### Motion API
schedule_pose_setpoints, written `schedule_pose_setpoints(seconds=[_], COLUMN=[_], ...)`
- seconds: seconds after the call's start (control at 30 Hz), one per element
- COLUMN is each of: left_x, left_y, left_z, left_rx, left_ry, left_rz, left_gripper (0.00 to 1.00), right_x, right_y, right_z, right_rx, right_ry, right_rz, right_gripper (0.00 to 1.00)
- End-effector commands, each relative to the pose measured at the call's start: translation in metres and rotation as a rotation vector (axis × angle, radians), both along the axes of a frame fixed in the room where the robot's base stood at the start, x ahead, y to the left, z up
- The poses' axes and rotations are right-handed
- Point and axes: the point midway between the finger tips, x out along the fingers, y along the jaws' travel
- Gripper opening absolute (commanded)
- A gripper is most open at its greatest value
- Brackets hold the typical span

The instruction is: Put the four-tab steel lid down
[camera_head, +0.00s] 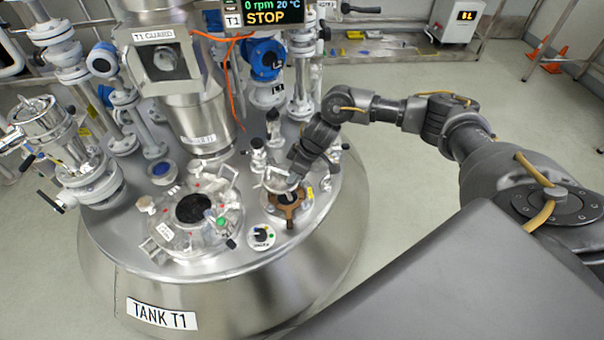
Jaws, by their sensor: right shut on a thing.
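My right gripper (291,187) reaches down over the smaller port on the right part of the tank top. Its fingers are small here and partly hidden by its own wrist. The lid is at the smaller port (268,204). I cannot tell whether it touches the port or hangs just above it. My left gripper is not in view.
The tank (160,285) has a larger port with a dark opening (193,208) and clamps left of the lid. A small round dial (261,237) sits in front. Pipes, valves and a steel column (190,100) crowd the back. The front rim is clear.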

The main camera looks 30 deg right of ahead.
Motion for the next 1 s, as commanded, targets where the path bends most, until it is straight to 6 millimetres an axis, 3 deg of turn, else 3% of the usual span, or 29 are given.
schedule_pose_setpoints(seconds=[0.1, 0.23, 0.4, 0.5, 0.7, 1.0], left_x=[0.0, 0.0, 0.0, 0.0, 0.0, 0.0], left_y=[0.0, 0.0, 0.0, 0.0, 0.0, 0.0], left_z=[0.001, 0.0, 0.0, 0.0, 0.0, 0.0], left_rx=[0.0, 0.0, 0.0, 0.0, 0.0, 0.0], left_ry=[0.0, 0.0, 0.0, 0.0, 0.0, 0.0], left_rz=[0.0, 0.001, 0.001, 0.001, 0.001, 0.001], left_gripper=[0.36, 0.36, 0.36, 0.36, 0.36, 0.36], right_x=[0.005, -0.006, -0.039, -0.061, -0.091, -0.098], right_y=[0.023, 0.047, 0.063, 0.065, 0.061, 0.059], right_z=[0.048, 0.106, 0.171, 0.198, 0.226, 0.231], right_rx=[0.001, 0.0, -0.003, -0.003, 0.0, 0.002], right_ry=[-0.016, -0.018, -0.014, -0.01, -0.005, -0.001], right_rz=[0.047, 0.11, 0.184, 0.211, 0.234, 0.235], right_gripper=[0.0, 0.0, 0.0, 0.0, 0.0, 0.0])
